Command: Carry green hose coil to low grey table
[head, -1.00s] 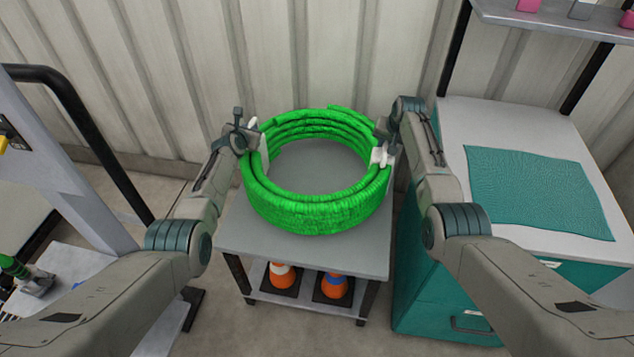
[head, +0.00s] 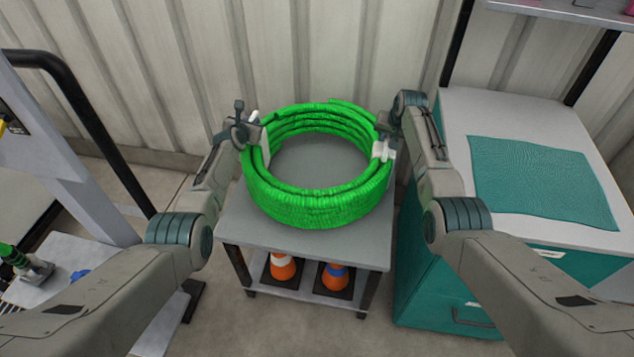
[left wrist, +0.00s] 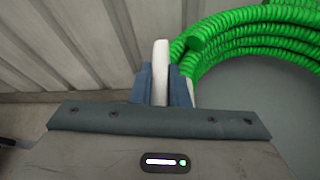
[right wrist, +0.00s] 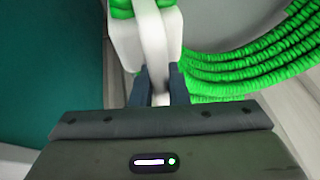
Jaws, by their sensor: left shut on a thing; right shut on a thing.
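The green hose coil (head: 315,208) is a thick ring of several turns, held level over the grey table (head: 300,247), whose top shows through its middle. I cannot tell whether its underside touches the tabletop. My left gripper (head: 255,135) is shut on a white handle at the coil's left side, also seen in the left wrist view (left wrist: 161,75). My right gripper (head: 383,143) is shut on the white handle (head: 384,152) at the right side, which fills the middle of the right wrist view (right wrist: 150,40). The coil's far underside is hidden.
Orange cones (head: 284,267) stand on the table's lower shelf. A teal cabinet (head: 425,270) with a white top and teal mat (head: 540,180) is close on the right. A corrugated wall (head: 310,50) is behind. A grey frame with a black rail (head: 95,130) stands left.

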